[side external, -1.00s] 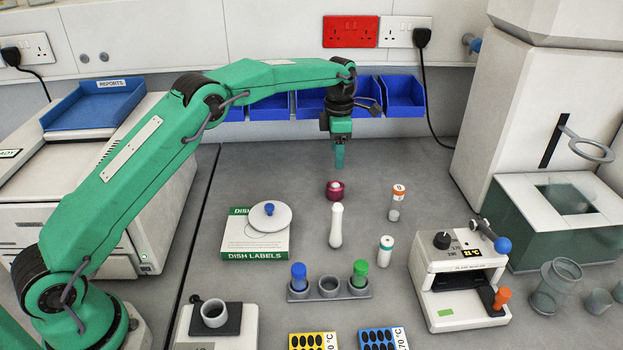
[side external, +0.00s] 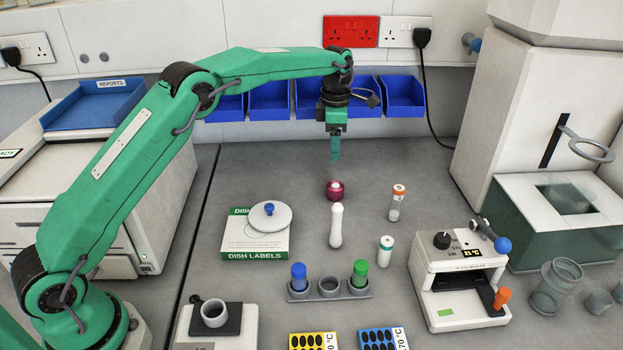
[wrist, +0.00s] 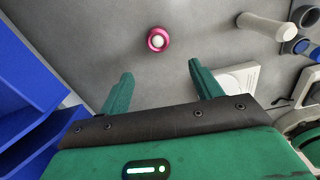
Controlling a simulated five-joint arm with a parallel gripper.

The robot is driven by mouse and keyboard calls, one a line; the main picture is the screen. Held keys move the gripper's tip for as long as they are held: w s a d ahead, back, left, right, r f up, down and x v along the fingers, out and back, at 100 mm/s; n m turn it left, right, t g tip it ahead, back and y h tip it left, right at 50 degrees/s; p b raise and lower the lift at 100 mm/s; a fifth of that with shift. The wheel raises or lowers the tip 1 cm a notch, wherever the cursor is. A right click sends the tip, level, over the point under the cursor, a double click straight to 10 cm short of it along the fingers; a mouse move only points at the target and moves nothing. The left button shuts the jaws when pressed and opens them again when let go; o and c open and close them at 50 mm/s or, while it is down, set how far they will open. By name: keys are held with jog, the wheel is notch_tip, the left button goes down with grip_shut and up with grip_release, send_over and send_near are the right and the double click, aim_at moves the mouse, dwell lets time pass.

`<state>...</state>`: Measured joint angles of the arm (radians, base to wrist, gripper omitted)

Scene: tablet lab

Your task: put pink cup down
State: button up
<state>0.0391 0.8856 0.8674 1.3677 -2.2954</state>
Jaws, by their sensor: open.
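The pink cup (side external: 335,190) stands upright on the grey bench, behind the white pestle-like piece, with a round white thing in its mouth. In the wrist view the pink cup (wrist: 158,39) lies on bare bench beyond the fingertips, roughly between their lines. My gripper (side external: 335,150) hangs above the cup, pointing down, clear of it. In the wrist view my gripper (wrist: 162,80) has its two green fingers spread wide with nothing between them.
A white pestle-like piece (side external: 336,226) stands just in front of the cup. A green-white box (side external: 238,245) carries a lidded dish. Blue bins (side external: 404,97) line the back wall.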

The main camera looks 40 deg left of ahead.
jog(key=s+a+r+m+t, duration=0.2)
jog(key=s+r+m+t, duration=0.1)
jog(key=s+r+m, duration=1.3)
jog(key=s+f+m+t, duration=0.1)
jog(key=s+f+m, duration=0.2)
jog(key=s, duration=0.9)
jog(key=s+f+m+t, duration=0.1)
jog(key=s+f+m, duration=0.2)
jog(key=s, duration=0.9)
jog(key=m, duration=0.3)
jog(key=shift+a+m, duration=0.2)
jog(key=shift+m, duration=0.2)
